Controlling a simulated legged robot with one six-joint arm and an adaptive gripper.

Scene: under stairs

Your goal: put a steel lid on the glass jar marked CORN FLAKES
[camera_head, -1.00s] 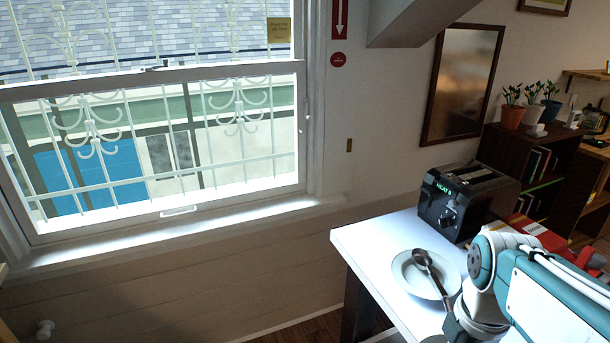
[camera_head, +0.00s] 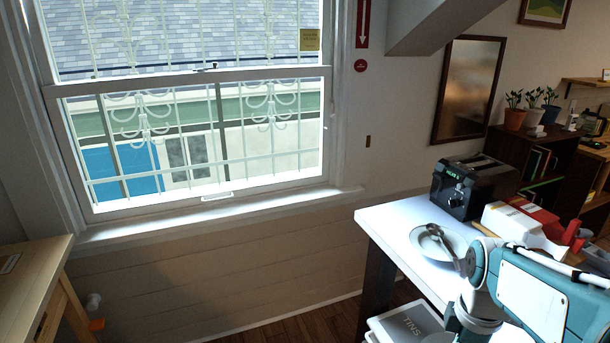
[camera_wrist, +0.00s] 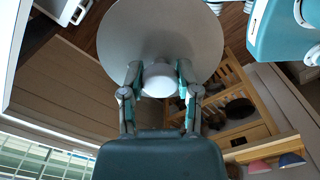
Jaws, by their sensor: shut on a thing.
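In the wrist view, my gripper (camera_wrist: 160,80) is shut on the pale knob of a round grey steel lid (camera_wrist: 160,28). The lid's disc spreads out beyond the fingertips, and its upper edge runs out of the picture. In the head view, my arm fills the bottom right, and neither the gripper nor the lid can be made out there. I see no glass jar marked CORN FLAKES in either view.
A white table (camera_head: 385,226) at right bears a plate (camera_head: 426,246) with a spoon, a black toaster (camera_head: 466,189) and a white box (camera_head: 510,224). A bin marked TINS (camera_head: 405,327) stands below. A wooden table (camera_head: 35,275) is at left, with floor between.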

